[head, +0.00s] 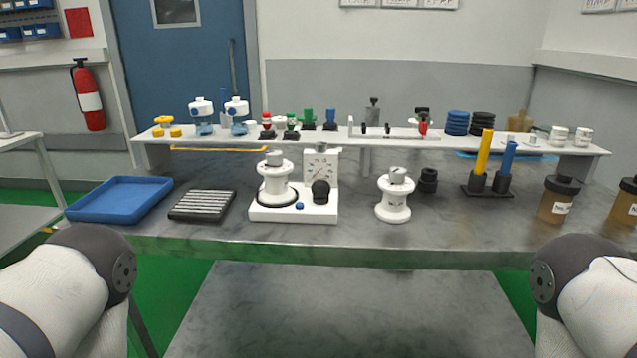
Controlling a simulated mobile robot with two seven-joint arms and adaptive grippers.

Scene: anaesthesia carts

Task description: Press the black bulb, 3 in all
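A black bulb (320,191) sits at the front right of a white device (270,214) on the grey bench. A white panel with a round dial (320,166) stands upright behind the bulb. A white spool-like canister (276,182) stands on a black ring at the device's left side. A small blue knob (299,206) is on the device's front, left of the bulb. Nothing touches the bulb. Only links of my two arms show at the lower left and lower right; both grippers are out of view.
A blue tray (118,200) and a black slotted rack (202,205) lie left of the device. A second white canister (393,200) stands to its right, then a blue and yellow cylinder holder (487,190) and brown jars (558,200). A raised white shelf (365,142) runs behind.

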